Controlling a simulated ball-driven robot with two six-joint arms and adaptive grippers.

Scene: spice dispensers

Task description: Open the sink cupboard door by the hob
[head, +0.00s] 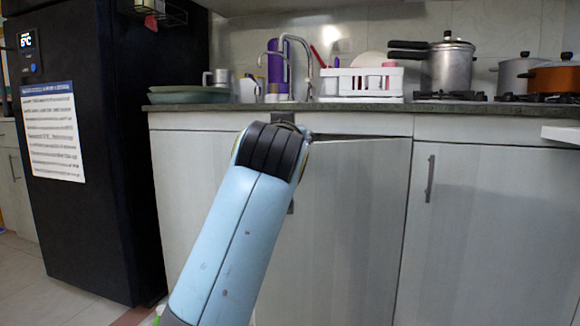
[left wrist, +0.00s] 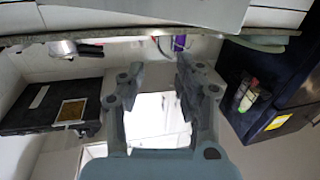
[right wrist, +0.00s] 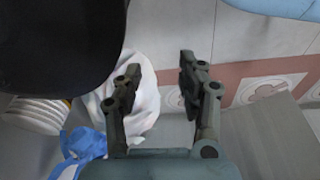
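The sink cupboard door by the hob (head: 345,230) is the pale grey-white middle door in the head view. Its top edge slants below the counter with a dark gap above it, so it looks slightly ajar. A small grey piece, perhaps its handle (head: 291,207), shows at its left edge beside my light-blue arm, which hides the rest. No gripper shows in the head view. My left gripper (left wrist: 168,52) has its fingers apart in the left wrist view, with nothing seen between them. My right gripper (right wrist: 157,72) is also open and empty, above the floor.
The counter (head: 240,107) carries a white dish rack (head: 355,82) and taps. Pots stand by the hob (head: 450,97) at right. Another door with a vertical handle (head: 430,178) is on the right. A black fridge (head: 105,200) stands left. A white bag (right wrist: 145,65) shows near my right gripper.

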